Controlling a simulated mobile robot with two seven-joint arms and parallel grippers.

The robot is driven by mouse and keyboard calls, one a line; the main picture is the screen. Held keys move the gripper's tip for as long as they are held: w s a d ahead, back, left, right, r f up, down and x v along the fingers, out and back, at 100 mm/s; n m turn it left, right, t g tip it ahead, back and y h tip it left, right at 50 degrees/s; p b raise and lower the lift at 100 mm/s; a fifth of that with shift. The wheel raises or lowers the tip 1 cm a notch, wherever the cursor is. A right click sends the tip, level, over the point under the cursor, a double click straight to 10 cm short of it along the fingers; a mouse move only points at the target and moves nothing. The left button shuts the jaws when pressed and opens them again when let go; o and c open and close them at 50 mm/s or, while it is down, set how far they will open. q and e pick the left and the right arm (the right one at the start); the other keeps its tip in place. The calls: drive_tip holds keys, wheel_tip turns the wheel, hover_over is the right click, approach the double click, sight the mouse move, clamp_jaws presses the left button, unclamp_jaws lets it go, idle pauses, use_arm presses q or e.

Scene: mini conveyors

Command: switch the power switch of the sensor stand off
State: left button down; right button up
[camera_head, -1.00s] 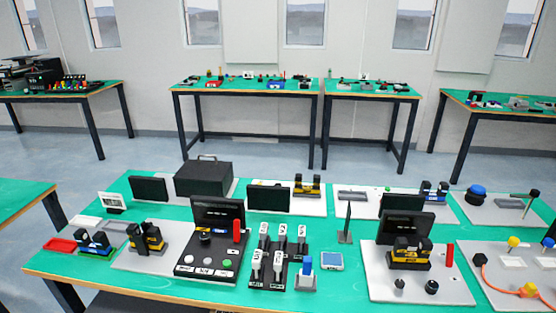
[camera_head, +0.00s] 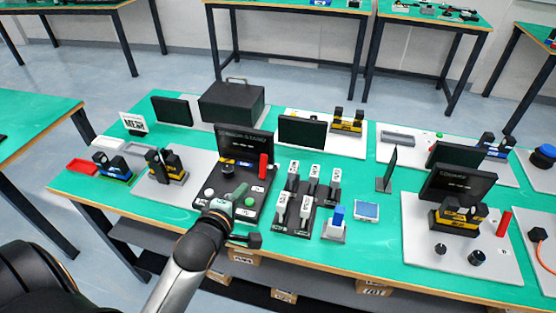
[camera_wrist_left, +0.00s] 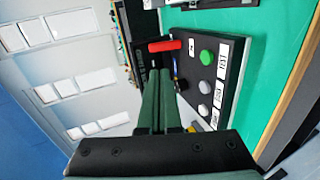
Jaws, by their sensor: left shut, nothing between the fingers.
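The sensor stand (camera_head: 268,186) is a dark panel with a raised display (camera_head: 245,143) on the near table. A red lever-like switch (camera_head: 263,166) stands upright on its right side; it also shows in the left wrist view (camera_wrist_left: 165,46). The front row has a green button (camera_wrist_left: 207,57) and two grey buttons (camera_wrist_left: 204,87). My left gripper (camera_head: 240,190) is shut and empty, its green fingers above the stand's front part and apart from the red switch. In the left wrist view its fingertips (camera_wrist_left: 157,72) point toward the display side. The gripper hides part of the button row. My right gripper is out of view.
Right of the stand is a black block of several white-topped switches (camera_head: 298,207). Left is a grey plate with a yellow-black device (camera_head: 168,165). A black case (camera_head: 231,104) stands behind. Bare green tabletop (camera_head: 345,240) shows at the front right.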

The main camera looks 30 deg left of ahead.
sight(263, 162)
use_arm(q)
drive_tip(key=x, duration=1.4)
drive_tip(key=shift+w+a+r, duration=0.1)
drive_tip(key=shift+w+r, duration=0.1)
drive_tip(key=shift+r, duration=0.1)
